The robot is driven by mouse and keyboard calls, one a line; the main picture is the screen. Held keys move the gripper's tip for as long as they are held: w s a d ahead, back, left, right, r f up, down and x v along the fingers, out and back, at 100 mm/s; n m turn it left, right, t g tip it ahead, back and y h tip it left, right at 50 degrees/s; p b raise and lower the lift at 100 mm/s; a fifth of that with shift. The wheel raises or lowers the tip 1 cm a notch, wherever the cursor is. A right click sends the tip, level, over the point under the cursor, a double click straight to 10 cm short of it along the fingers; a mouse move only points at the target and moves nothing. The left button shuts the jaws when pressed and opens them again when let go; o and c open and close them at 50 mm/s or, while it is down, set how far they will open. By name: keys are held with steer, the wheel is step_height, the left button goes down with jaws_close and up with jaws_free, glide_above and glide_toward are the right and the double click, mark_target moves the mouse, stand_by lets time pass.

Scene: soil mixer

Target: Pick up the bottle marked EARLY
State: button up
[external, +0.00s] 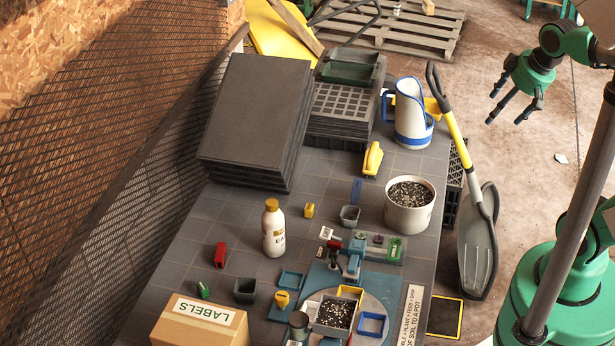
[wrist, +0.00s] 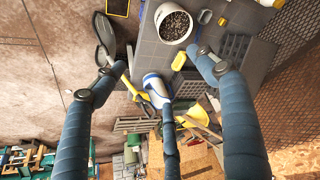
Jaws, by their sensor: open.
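The bottle (external: 273,230) is white with a yellow-brown cap and stands upright on the grey tiled table, left of its middle. Its label is partly readable in the external view and begins with "EA". I cannot make out the bottle in the wrist view. My gripper (external: 516,101) is at the upper right of the external view, open and empty, off the table's right side and far from the bottle. In the wrist view, its blue fingers (wrist: 163,130) are spread wide with nothing between them.
Stacked black trays (external: 258,115) stand behind the bottle. A cardboard box (external: 197,325) is at the front left. Bare tabletop surrounds the bottle.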

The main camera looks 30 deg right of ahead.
steer(key=w+a+f+n+g+p, duration=0.25)
steer(key=w+a+n, duration=1.25)
steer(key=w+a, duration=0.75)
steer(key=n+g+p, duration=0.1)
steer(key=n+g, duration=0.2)
steer(key=n, duration=1.2)
glide_above(273, 213)
steer(key=w, duration=0.2)
steer(key=f, duration=2.4)
steer(key=shift+s+d+f, duration=0.25)
steer(key=shift+d+f, duration=0.15)
steer(key=shift+a+f, duration=0.15)
steer(key=shift+f, duration=0.1)
steer(key=shift+f+b, duration=0.7)
steer(key=shift+f, duration=3.55)
